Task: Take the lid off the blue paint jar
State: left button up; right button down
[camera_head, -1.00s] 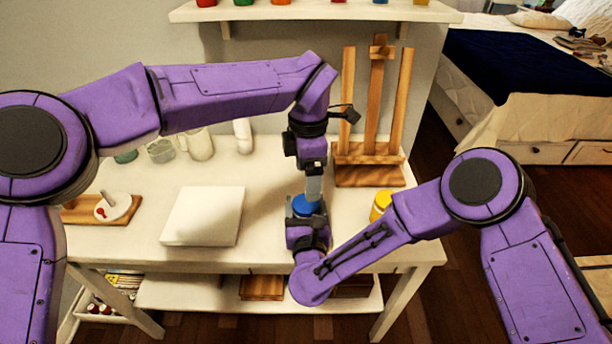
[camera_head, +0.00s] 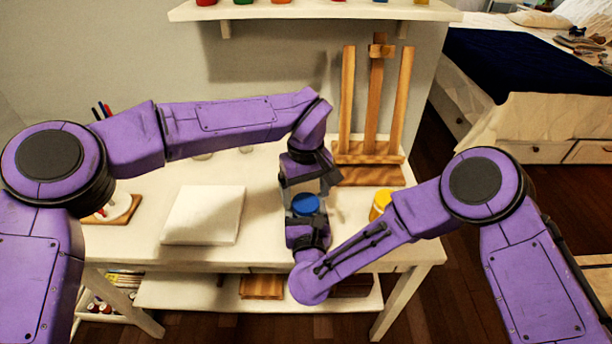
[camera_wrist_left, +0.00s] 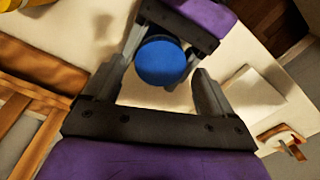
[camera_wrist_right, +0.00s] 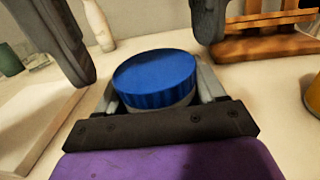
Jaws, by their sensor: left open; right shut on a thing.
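The blue paint jar with its blue lid (camera_head: 306,204) is at the front of the white table in the head view. In the right wrist view the ribbed blue lid (camera_wrist_right: 155,76) sits on top of the jar's pale body (camera_wrist_right: 160,107). My right gripper (camera_head: 306,222) is shut on the jar body below the lid. My left gripper (camera_head: 306,187) is open just above and behind the lid. In the left wrist view its fingers (camera_wrist_left: 160,80) stand on either side of the blue lid (camera_wrist_left: 160,61), apart from it.
A yellow-lidded jar (camera_head: 380,203) stands to the right. A wooden easel (camera_head: 372,175) stands behind. A square white canvas (camera_head: 203,215) lies to the left on the white table (camera_head: 265,235). A shelf (camera_head: 300,13) with paint jars hangs above.

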pick_arm(q)
jog(key=shift+f, duration=0.85)
jog(key=shift+c, duration=0.3)
jog(key=c, duration=1)
jog(key=n, duration=0.3)
jog(key=shift+n, duration=0.3)
jog(key=shift+c, duration=0.2)
jog(key=o, duration=1.2)
